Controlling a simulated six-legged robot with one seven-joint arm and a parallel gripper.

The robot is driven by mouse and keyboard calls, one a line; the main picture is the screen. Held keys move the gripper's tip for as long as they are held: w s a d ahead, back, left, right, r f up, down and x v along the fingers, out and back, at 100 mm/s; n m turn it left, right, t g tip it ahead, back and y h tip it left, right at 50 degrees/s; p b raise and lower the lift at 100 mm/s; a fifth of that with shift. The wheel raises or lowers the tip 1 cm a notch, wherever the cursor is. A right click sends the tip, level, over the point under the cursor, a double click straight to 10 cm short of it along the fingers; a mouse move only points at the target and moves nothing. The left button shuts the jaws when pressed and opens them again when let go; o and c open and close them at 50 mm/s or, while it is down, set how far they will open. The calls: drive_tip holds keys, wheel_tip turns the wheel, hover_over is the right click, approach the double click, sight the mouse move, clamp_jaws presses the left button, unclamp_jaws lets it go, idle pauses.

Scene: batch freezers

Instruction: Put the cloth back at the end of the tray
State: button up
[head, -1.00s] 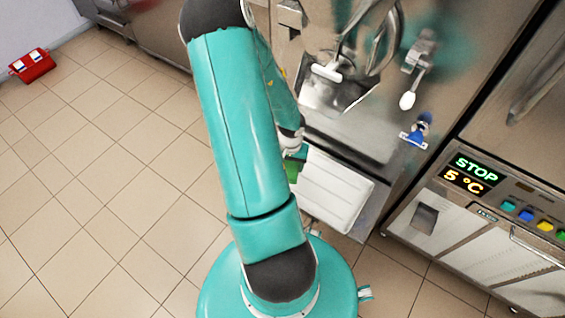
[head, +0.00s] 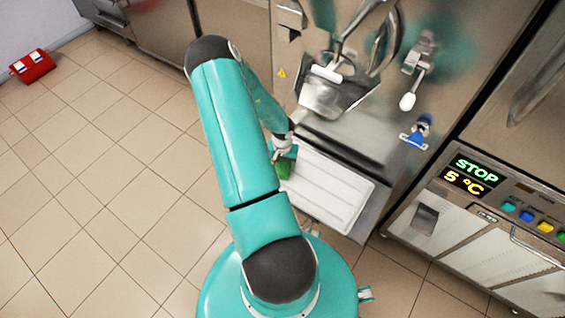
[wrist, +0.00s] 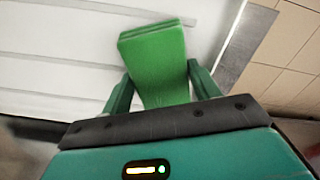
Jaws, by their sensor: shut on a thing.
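The cloth is a folded green pad (wrist: 155,62), held between the two fingers of my gripper (wrist: 160,85) in the wrist view. My gripper is shut on it, and its far end sticks out beyond the fingertips. In the head view the cloth (head: 285,168) shows below my gripper (head: 284,152), at the left end of the tray. The tray is white and ribbed (head: 335,195), and it also shows behind the cloth in the wrist view (wrist: 50,50). I cannot tell whether the cloth touches the tray.
The steel freezer front (head: 375,150) rises behind the tray, with a spout (head: 325,97) above it and a white-knobbed lever (head: 407,101). A blue tool (head: 414,139) hangs on the front. Another machine with a display (head: 470,174) stands at right.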

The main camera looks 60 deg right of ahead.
sight(282, 164)
drive_tip(key=o, duration=1)
drive_tip(key=shift+f, duration=0.1)
wheel_tip(282, 164, up, 12)
drive_tip(key=w+a+r+n+t+y, duration=0.1)
drive_tip(key=w+a+r+n+t, duration=0.15)
drive_tip(key=w+a+r, duration=0.7)
drive_tip(key=w+a+r+n+t+y, duration=0.1)
drive_tip(key=w+a+r+n, duration=0.3)
drive_tip(key=w+a+r, duration=0.55)
drive_tip(key=s+a+r+n, duration=0.3)
drive_tip(key=a+r, duration=0.3)
drive_tip(key=a, duration=0.2)
drive_tip(key=s+a+r+n+t+h, duration=0.1)
drive_tip(key=s+a+r+n, duration=0.2)
drive_tip(key=s+a+r, duration=0.2)
drive_tip(key=s+a+r+n+t+h, duration=0.1)
drive_tip(key=s+a+r+n, duration=0.2)
drive_tip(key=a+r, duration=0.6)
drive_tip(key=shift+s+a, duration=0.5)
drive_tip(key=shift+a, duration=0.35)
